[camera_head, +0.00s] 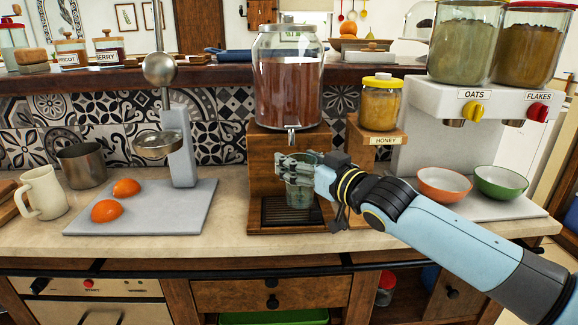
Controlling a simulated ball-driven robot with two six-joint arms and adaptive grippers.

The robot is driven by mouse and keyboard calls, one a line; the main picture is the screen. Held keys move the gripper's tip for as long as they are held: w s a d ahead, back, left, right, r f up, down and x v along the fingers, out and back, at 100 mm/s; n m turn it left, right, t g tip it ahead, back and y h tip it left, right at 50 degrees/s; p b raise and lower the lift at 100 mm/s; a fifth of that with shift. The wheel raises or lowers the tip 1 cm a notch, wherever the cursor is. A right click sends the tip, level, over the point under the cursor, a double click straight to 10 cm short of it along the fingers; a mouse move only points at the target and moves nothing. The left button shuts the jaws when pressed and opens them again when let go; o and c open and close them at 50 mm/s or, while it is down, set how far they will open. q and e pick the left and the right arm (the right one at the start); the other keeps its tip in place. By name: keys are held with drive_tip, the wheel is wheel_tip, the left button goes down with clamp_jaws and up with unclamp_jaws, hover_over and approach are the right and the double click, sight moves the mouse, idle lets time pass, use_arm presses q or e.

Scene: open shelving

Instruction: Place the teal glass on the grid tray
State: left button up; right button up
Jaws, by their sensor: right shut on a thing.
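The teal glass (299,194) is upright under the spigot of the drink dispenser (288,80). My right gripper (297,168) reaches in from the right and is shut around the glass's upper part, hiding some of it. The dark grid tray (280,217) lies at the foot of the wooden dispenser stand, directly below and around the glass's base. I cannot tell whether the glass touches the tray. My left gripper is not in view.
A press on a grey board with two orange halves (127,187) stands left, beside a cream mug (41,192) and metal cup (82,165). Right are the honey jar (380,104), cereal dispensers and two bowls (444,184). The counter's front edge is close to the tray.

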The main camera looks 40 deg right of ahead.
drive_tip(key=w+b, duration=0.1)
drive_tip(key=w, duration=0.1)
drive_tip(key=shift+w+f, duration=0.1)
drive_tip(key=shift+w, duration=0.3)
drive_tip(key=shift+w+a+f+b, duration=0.1)
drive_tip(key=shift+w+f+b, duration=0.1)
drive_tip(key=shift+f+b, duration=0.5)
drive_tip(key=shift+w+f+b, duration=0.2)
drive_tip(key=shift+f+b, duration=0.15)
drive_tip(key=shift+f, duration=0.6)
drive_tip(key=shift+f, duration=0.1)
drive_tip(key=o, duration=1.4)
drive_tip(key=shift+c, duration=0.2)
